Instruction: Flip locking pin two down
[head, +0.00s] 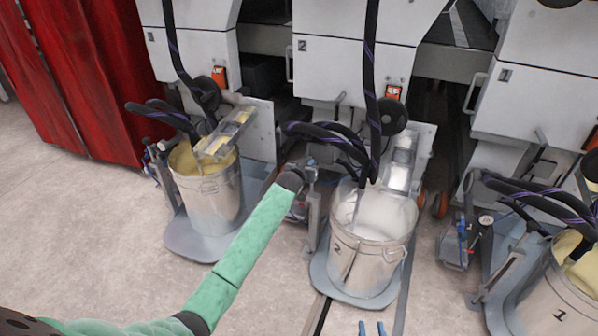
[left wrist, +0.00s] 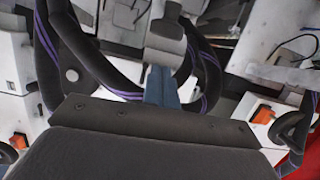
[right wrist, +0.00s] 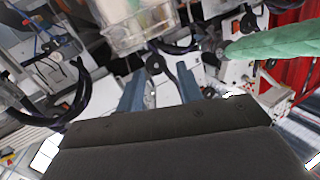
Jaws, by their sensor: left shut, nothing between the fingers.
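My left gripper (head: 309,174) is in the head view beside the frame of unit two, left of the bucket marked 2 (head: 362,262). In the left wrist view its blue fingers (left wrist: 160,86) are together, with nothing between them. A grey metal block (left wrist: 166,38) shows just beyond the fingertips; I cannot tell whether they touch or whether it is locking pin two. The pin is not clearly visible in the head view. My right gripper (head: 371,328) is at the bottom of the head view; in the right wrist view its fingers (right wrist: 160,92) are apart and empty.
Black hoses (head: 372,90) hang into bucket two. A yellow-filled bucket (head: 210,190) stands left, and bucket one (head: 560,295) stands right. White machine cabinets (head: 345,60) line the back, with a red curtain (head: 85,75) at left. The floor at front left is clear.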

